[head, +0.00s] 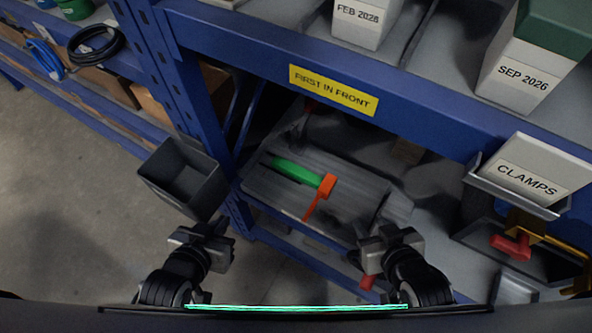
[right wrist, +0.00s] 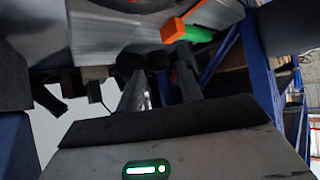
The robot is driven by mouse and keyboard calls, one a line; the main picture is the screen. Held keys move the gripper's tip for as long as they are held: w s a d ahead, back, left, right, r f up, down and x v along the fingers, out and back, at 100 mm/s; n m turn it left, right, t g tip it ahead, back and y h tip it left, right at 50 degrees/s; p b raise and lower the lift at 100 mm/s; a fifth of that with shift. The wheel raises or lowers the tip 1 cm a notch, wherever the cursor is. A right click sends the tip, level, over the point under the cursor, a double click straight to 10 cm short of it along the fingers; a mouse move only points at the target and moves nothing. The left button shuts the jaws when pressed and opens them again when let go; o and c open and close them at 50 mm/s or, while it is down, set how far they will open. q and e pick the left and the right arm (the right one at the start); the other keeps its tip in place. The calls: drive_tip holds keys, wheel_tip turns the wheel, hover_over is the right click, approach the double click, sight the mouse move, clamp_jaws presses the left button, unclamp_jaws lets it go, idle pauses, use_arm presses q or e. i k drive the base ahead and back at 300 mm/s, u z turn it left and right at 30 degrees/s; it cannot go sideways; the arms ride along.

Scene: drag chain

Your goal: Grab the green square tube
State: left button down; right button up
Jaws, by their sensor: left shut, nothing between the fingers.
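The green square tube (head: 296,172) lies on a grey ridged surface on the lower shelf, in the middle of the head view. An orange clamp-like part (head: 327,188) sits at its right end, with a thin orange arm pointing down. In the right wrist view the green tube (right wrist: 198,34) and the orange part (right wrist: 180,25) show near the top. My left gripper (head: 207,243) is shut and empty, below and left of the tube. My right gripper (head: 391,244) is below and right of the tube, apart from it; its jaw opening is unclear.
A blue shelf beam with a yellow label (head: 333,90) runs above the tube. A grey open bin (head: 187,180) hangs at the left post. A clamps bin (head: 527,190) stands at the right, with red and orange clamps below it. Bare floor (head: 75,180) lies at the left.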

sight(312, 179)
drive_tip(key=z, duration=2.5)
drive_tip(key=k, duration=1.05)
drive_tip(key=u, duration=2.05)
